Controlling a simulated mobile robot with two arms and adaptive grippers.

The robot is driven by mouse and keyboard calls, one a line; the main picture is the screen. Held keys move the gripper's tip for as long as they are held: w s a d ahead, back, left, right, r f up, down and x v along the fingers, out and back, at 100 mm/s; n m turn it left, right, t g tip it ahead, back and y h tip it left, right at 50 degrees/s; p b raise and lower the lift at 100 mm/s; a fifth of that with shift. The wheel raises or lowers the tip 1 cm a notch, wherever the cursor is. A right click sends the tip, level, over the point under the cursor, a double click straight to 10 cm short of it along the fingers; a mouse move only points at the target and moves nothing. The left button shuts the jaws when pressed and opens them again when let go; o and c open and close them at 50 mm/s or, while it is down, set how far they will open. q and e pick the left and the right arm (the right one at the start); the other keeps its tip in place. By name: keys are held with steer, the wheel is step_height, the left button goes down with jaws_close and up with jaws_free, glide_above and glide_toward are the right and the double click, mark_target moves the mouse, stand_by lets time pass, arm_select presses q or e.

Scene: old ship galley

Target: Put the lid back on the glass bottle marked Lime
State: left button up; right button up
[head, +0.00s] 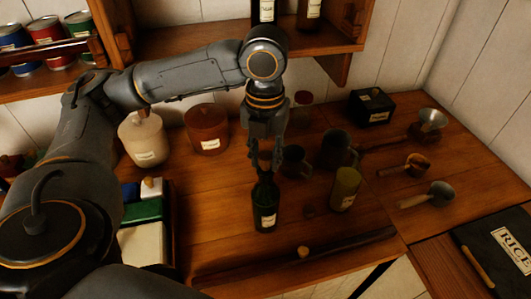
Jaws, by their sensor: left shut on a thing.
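A dark green glass bottle (265,206) with a pale label stands upright on the wooden counter. The print on its label is too small to read. My left gripper (265,163) points straight down over the bottle's mouth. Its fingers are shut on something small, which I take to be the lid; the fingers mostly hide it. The fingertips are right at the top of the bottle's neck, and I cannot tell whether the lid touches the mouth. My right gripper is not in view.
Close by on the counter (225,235) stand a yellow-green cup (345,188), a dark mug (293,161) and a larger dark mug (338,148). Behind are a red-brown canister (207,130) and a cream canister (143,139). A shelf (200,49) crosses above. Scoops lie at right.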

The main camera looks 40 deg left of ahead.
arm_select(q)
steer(key=shift+f+p, duration=0.15)
steer(key=shift+p, duration=0.3)
stand_by(0.6)
steer(key=shift+p, duration=0.6)
stand_by(0.4)
steer(key=o, duration=0.8)
steer(key=shift+o, duration=0.6)
steer(key=o, duration=0.4)
